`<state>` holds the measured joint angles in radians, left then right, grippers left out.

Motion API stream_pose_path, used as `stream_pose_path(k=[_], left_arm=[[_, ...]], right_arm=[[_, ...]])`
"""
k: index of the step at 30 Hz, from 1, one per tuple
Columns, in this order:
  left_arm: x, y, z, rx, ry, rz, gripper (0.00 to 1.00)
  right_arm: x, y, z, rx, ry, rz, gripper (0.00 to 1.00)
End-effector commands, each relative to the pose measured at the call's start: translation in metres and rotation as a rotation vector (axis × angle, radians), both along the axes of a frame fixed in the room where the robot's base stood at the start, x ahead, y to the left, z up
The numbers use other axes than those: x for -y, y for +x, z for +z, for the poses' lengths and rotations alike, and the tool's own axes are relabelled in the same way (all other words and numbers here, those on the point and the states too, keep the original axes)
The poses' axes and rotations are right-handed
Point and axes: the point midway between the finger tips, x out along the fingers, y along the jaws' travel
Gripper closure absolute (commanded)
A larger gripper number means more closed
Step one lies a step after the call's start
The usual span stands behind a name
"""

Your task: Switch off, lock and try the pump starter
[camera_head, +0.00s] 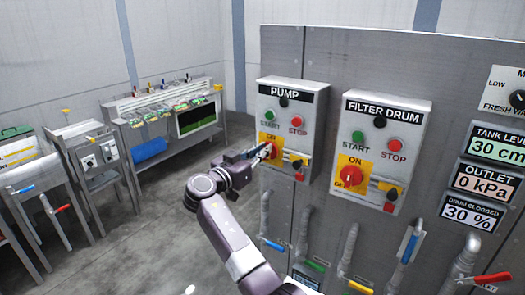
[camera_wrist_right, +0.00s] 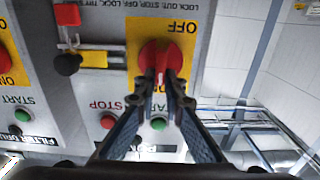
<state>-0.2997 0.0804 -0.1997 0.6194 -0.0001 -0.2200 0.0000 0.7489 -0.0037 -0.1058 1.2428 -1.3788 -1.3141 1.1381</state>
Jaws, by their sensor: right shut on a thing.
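The pump starter box (camera_head: 291,98) hangs on the grey panel, with a green START button (camera_head: 269,115) and a red STOP button (camera_head: 298,121). My right gripper (camera_head: 264,151) reaches its red rotary switch (camera_head: 271,149). In the upside-down wrist view my right gripper (camera_wrist_right: 163,98) is shut on the handle of this red switch (camera_wrist_right: 160,58). The handle points toward the buttons, away from the OFF mark (camera_wrist_right: 176,27). Beside the switch are a yellow piece (camera_wrist_right: 93,60), a black knob (camera_wrist_right: 67,64) and a red padlock-like block (camera_wrist_right: 67,15). My left gripper is not in view.
A similar filter drum starter box (camera_head: 385,107) is right of the pump box. Pipes with coloured valve handles, one blue (camera_head: 271,244), run below. Displays such as the outlet gauge (camera_head: 485,183) are at right. Benches (camera_head: 165,115) stand at left; grey floor lies between.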

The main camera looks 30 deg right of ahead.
Motion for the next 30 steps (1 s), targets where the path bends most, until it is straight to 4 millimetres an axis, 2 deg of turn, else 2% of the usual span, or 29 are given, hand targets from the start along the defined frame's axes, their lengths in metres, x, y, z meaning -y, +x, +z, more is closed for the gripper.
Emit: stream_pose_path(k=[11, 21, 30], left_arm=[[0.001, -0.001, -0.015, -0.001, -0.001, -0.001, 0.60], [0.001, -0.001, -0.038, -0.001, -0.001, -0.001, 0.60], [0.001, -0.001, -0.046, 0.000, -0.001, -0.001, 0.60]], right_arm=[[-0.001, 0.002, -0.003, -0.102, -0.041, 0.001, 1.00], [-0.004, 0.007, -0.005, -0.371, -0.152, 0.001, 1.00], [-0.005, 0.011, -0.006, -0.637, -0.262, 0.001, 1.00]])
